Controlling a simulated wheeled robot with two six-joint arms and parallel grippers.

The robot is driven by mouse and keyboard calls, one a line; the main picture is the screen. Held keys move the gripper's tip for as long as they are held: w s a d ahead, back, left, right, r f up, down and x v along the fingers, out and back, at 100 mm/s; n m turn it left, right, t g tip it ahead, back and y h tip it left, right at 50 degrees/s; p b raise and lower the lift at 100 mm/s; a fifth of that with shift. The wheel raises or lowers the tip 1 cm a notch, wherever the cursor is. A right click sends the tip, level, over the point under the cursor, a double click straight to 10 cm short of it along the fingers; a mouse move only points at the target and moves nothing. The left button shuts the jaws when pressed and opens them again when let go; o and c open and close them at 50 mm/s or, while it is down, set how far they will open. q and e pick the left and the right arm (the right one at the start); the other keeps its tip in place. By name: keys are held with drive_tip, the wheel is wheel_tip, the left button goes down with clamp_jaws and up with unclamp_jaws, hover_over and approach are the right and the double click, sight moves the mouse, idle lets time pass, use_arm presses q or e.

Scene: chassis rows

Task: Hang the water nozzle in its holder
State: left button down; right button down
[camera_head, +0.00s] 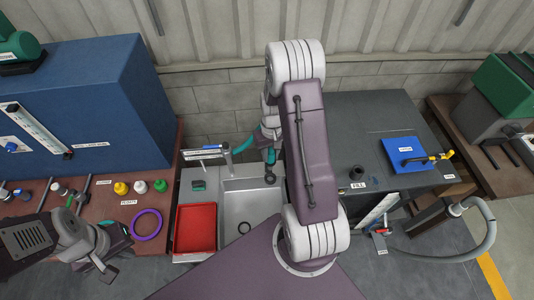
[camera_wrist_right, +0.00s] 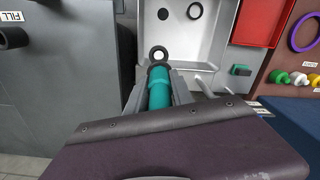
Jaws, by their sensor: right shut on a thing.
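The water nozzle, a teal cylinder with a black ring at its tip, shows in the right wrist view (camera_wrist_right: 160,90). My right gripper (camera_wrist_right: 158,85) is shut on it, one finger on each side. In the head view the teal nozzle (camera_head: 271,155) hangs over the back of the sink, partly hidden by my right arm. A short black cylinder (camera_head: 357,173) stands on the dark cabinet to the right; I cannot tell whether it is the holder. My left gripper (camera_head: 100,264) is at the lower left, away from the nozzle; its jaw opening is unclear.
The grey sink (camera_head: 236,186) lies under the nozzle, with a red tray (camera_head: 196,228) to its left. A tap (camera_head: 226,153) stands at its back left. A blue panel (camera_head: 405,154) lies on the dark cabinet (camera_head: 335,130). A purple ring (camera_head: 146,224) lies on the left bench.

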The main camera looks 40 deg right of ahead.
sight(271, 169)
drive_tip(key=f+b, duration=0.3)
drive_tip(key=shift+s+f, duration=0.25)
drive_tip(key=shift+f, duration=0.05)
drive_tip(key=shift+w+f+b, duration=0.1)
drive_tip(key=shift+f+b, duration=0.25)
drive_tip(key=shift+f, duration=0.05)
drive_tip(key=shift+w, duration=0.1)
drive_tip(key=shift+r, duration=0.1)
drive_tip(key=shift+f, duration=0.2)
drive_tip(key=shift+f+b, duration=2.55)
drive_tip(key=shift+f, duration=0.85)
